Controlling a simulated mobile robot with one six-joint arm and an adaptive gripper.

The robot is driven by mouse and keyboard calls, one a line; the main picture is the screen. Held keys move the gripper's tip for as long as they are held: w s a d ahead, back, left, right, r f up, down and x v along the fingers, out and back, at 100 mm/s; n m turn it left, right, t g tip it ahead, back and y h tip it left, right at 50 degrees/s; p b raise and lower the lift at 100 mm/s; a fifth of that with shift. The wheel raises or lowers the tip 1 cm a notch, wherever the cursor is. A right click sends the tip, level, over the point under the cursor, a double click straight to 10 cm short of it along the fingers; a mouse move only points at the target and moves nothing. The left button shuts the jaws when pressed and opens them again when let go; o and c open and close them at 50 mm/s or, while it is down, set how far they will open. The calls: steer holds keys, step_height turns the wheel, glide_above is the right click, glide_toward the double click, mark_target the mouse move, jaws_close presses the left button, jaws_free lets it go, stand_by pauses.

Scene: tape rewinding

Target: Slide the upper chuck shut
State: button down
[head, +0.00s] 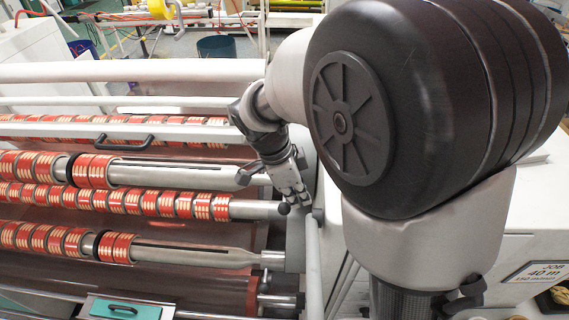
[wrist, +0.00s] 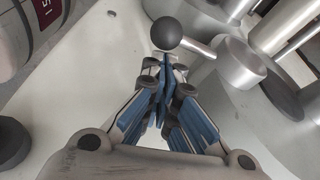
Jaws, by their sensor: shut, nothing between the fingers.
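My gripper (head: 296,200) reaches down by the right side frame of the machine in the head view. In the wrist view its fingers (wrist: 166,62) are closed together and empty. A black ball knob (wrist: 167,33) on a pale metal rod (wrist: 200,48) stands just beyond the fingertips; I cannot tell whether they touch.
A lower shaft (head: 190,253) with striped rolls runs below, ending in a grey fitting (head: 268,259). In the wrist view, another black knob (wrist: 12,140) is at left and a metal cylinder (wrist: 240,65) at right. A white bar (head: 130,71) crosses the machine's back.

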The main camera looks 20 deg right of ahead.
steer(key=shift+d+f, duration=0.2)
steer(key=shift+f, duration=0.35)
steer(key=shift+a, duration=0.1)
steer(key=a, duration=0.1)
steer(key=w+a+b, duration=0.1)
steer(key=a, duration=0.3)
steer(key=shift+w+a+b, duration=0.15)
steer(key=shift+w+b, duration=0.2)
steer(key=shift+b, duration=0.05)
